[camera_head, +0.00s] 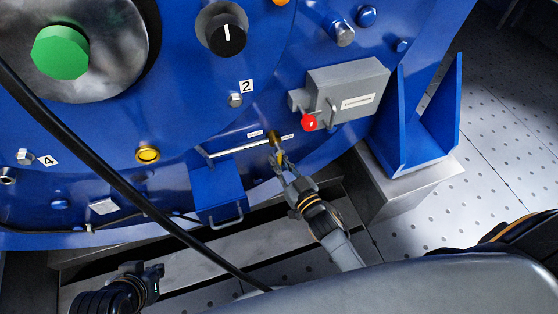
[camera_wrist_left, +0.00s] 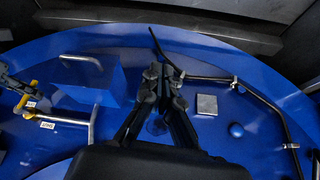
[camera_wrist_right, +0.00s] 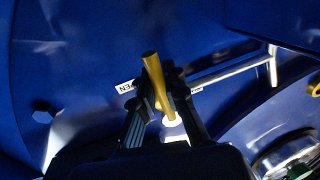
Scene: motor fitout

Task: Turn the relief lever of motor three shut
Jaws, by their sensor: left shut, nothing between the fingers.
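The relief lever (camera_head: 276,137) is a small yellow lever low on the blue motor face, with a white label on each side. In the right wrist view the yellow lever (camera_wrist_right: 153,72) stands between the fingertips of my right gripper (camera_wrist_right: 158,90). I cannot tell whether both fingers press on it. A label beside it (camera_wrist_right: 125,87) ends in "EN". In the head view my right gripper (camera_head: 281,160) is at the lever. My left gripper (camera_head: 155,271) is low at the left, away from the lever; its fingers (camera_wrist_left: 163,74) are shut and empty in the left wrist view.
A bare metal pipe (camera_head: 240,149) runs left from the lever above a blue box with a handle (camera_head: 218,190). A grey box (camera_head: 345,90) with a red button (camera_head: 309,122) is to the upper right. A black cable (camera_head: 120,185) crosses the view diagonally.

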